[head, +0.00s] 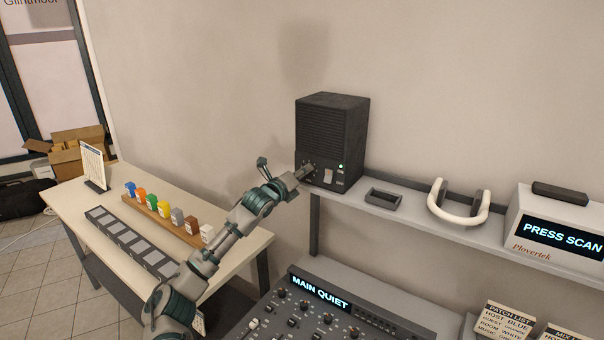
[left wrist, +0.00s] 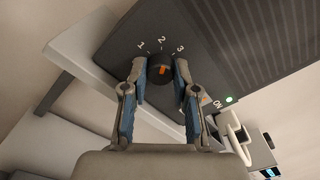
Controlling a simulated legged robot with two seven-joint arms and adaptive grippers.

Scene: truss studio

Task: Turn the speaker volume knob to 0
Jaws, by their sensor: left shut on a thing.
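The black speaker (head: 331,140) stands on the wall shelf. Its round dark volume knob (left wrist: 159,66) sits low on the front panel, with an orange mark on it. The printed 1, 2 and 3 show around the knob in the left wrist view; no 0 can be seen there. My left gripper (head: 304,171) reaches up to the panel. In the left wrist view its two fingers (left wrist: 160,72) are closed on opposite sides of the knob. I cannot tell exactly which number the orange mark points to. My right gripper is not in view.
A light switch (head: 328,177) and a green lamp (head: 341,166) marked ON are right of the knob. A dark tray (head: 383,198), white headphones (head: 458,214) and a scan display box (head: 556,232) share the shelf (head: 410,226). A mixing console (head: 312,314) stands below.

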